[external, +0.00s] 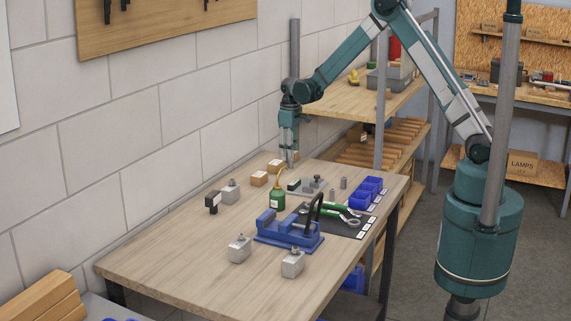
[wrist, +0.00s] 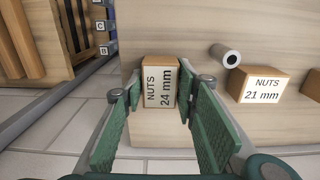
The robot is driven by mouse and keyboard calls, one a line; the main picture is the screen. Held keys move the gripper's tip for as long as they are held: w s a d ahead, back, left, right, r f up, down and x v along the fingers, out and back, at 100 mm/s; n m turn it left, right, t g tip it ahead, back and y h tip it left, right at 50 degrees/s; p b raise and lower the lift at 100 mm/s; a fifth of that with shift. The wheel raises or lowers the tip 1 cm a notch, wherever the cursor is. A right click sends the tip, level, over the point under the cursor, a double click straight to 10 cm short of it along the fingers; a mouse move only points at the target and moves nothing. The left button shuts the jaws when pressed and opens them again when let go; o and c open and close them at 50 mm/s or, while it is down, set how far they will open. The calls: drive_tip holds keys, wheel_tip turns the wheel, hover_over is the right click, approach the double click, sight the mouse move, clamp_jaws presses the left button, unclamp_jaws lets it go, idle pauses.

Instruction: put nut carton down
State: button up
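The 24 mm nut carton (wrist: 160,84), a small wooden-coloured box with a white label, stands upright on the bench top. In the wrist view my gripper (wrist: 163,98) has its green fingers on either side of it. The fingers look open, with a narrow gap at the carton's right side; the left gap is hard to make out. In the external view my gripper (external: 290,162) points down at the back of the bench and mostly hides this carton.
The 21 mm nut carton (wrist: 262,85) and a metal cylinder (wrist: 225,54) stand to the right in the wrist view. A green oil bottle (external: 278,198), blue vise (external: 288,232) and blue bins (external: 367,190) are on the bench (external: 165,262). Its front left is clear.

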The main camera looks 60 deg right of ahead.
drive_tip(key=shift+o, duration=1.3)
drive_tip(key=shift+r, duration=0.2)
wheel_tip(320, 180, up, 12)
idle(0.3)
